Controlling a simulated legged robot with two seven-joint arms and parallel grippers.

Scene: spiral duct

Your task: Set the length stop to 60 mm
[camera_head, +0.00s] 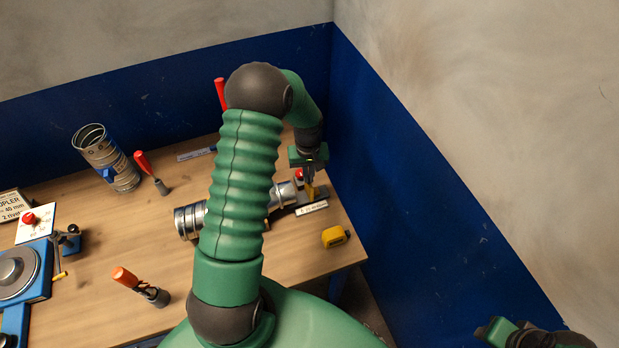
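A silver duct piece (188,222) lies left of the fixture, partly hidden behind my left arm. My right gripper (490,331) is at the lower right, away from the bench; its finger state is unclear.
A yellow tape measure (335,236) lies near the bench's right edge. A red button (299,174) is close to my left gripper. Red- and orange-handled tools (141,286), an upright spiral duct (106,158) and a blue machine (30,270) stand further left.

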